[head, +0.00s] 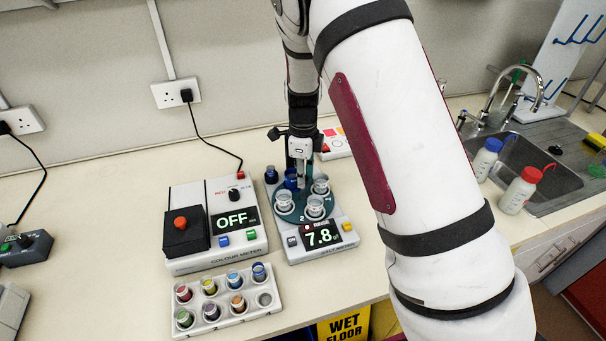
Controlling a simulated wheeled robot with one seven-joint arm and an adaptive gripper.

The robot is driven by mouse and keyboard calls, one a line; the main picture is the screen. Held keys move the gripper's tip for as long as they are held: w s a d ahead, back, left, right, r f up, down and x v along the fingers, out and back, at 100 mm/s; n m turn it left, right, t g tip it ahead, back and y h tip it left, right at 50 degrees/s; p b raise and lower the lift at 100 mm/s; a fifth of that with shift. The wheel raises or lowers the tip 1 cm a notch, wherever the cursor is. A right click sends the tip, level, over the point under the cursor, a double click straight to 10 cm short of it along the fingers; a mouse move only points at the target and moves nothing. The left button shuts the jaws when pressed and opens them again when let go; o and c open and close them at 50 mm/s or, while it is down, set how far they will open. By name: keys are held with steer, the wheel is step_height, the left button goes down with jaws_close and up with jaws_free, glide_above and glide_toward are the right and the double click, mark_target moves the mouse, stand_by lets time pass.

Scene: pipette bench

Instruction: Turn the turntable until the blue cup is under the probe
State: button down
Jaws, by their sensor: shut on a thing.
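The teal turntable (301,216) sits on a white meter right of the picture's middle-left. It carries several cups: clear ones at the front left (284,203), front (315,207) and right (320,186), and a blue cup (291,179) at the back left. My gripper (302,182) points down over the turntable, close beside the blue cup. It is shut on a small part of the turntable, whose shape its fingers hide. The probe cannot be made out behind the gripper. A dark blue object (271,175) stands at the back left of the meter.
The meter's display (321,235) reads 7.8. A colour meter (216,224) showing OFF stands close on the left. A rack (228,312) of coloured vials is in front. My arm covers the bench to the right; a sink (540,165) and two bottles lie beyond it.

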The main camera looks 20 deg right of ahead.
steer(key=shift+m, duration=1.5)
steer(key=c, duration=1.3)
jaws_free()
steer(key=shift+c, duration=0.2)
step_height(320, 180, up, 12)
